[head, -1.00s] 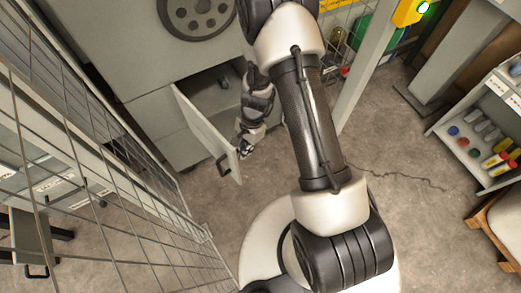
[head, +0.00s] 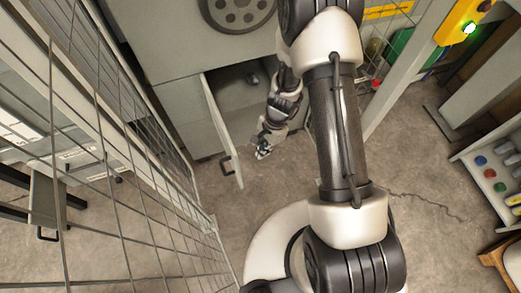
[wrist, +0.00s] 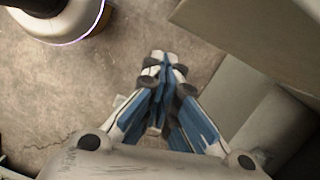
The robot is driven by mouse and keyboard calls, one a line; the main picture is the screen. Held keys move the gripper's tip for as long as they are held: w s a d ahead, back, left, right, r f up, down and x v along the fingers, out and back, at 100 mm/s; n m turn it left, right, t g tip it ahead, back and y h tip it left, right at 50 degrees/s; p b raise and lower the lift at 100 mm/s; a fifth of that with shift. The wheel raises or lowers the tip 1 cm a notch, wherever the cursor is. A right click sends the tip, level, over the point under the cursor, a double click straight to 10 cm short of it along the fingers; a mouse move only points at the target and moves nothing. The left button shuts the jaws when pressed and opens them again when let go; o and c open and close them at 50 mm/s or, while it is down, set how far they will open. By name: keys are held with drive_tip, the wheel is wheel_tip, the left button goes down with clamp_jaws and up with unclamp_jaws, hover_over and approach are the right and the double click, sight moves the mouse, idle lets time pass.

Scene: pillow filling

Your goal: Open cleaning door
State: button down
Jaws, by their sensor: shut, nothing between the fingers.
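The cleaning door (head: 218,125) is a light grey panel low on the grey machine. It stands ajar, swung out from its opening (head: 238,92), with a dark handle (head: 226,165) on its outer face near the free edge. My gripper (head: 263,153) is on the inner side of the door, to the right of its free edge, with a small gap seen from above. In the wrist view my gripper (wrist: 164,62) is shut and empty, its blue and white fingers together over the floor. A grey panel, probably the door (wrist: 255,35), fills the upper right there.
A wire mesh fence (head: 110,190) runs along the left, close to the door's swing side. A grey post (head: 400,75) with a yellow box (head: 465,20) stands at right. A shelf of coloured items (head: 490,170) is at far right. Concrete floor around the door is clear.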

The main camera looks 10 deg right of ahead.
drive_tip(key=d+p+v, duration=0.1)
drive_tip(key=p+v, duration=0.3)
drive_tip(key=v, duration=0.6)
drive_tip(key=shift+d, duration=0.45)
drive_tip(key=shift+r, duration=0.1)
drive_tip(key=s+r+n+t, duration=0.3)
drive_tip(key=r+n, duration=0.4)
drive_tip(key=r, duration=1.5)
drive_tip(key=s+d+r+n+t+h, duration=0.2)
drive_tip(key=s+r+n, duration=0.4)
drive_tip(key=s+r, duration=0.5)
drive_tip(key=s, duration=0.3)
drive_tip(key=shift+s+r+t+h, duration=0.15)
drive_tip(key=shift+r+t+h, duration=0.15)
drive_tip(key=shift+r+t, duration=0.1)
